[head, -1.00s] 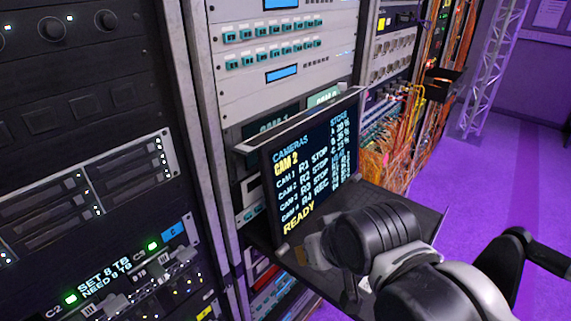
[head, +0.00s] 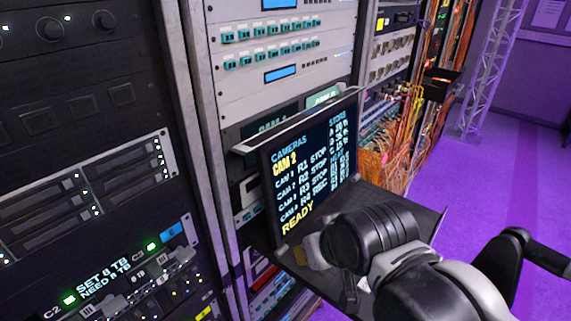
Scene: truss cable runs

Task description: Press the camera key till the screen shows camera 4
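The screen (head: 313,170) stands upright at the back of a pull-out shelf (head: 425,212) in the rack. It reads "CAMERAS", "CAM 2" in yellow, a list of CAM 1 to CAM 4 with STOP and REC entries, and "READY" at the bottom. My gripper (head: 312,252) is low in front of the screen, over the shelf. My arm's dark wrist covers most of the shelf, so the camera key and the fingertips are hidden. I cannot tell whether the gripper touches a key or whether it is open.
Left of the screen is a rack upright (head: 205,170) and a dark rack with drive units (head: 85,190). Orange cables (head: 405,140) hang at the right. The purple floor (head: 510,190) is open at the right.

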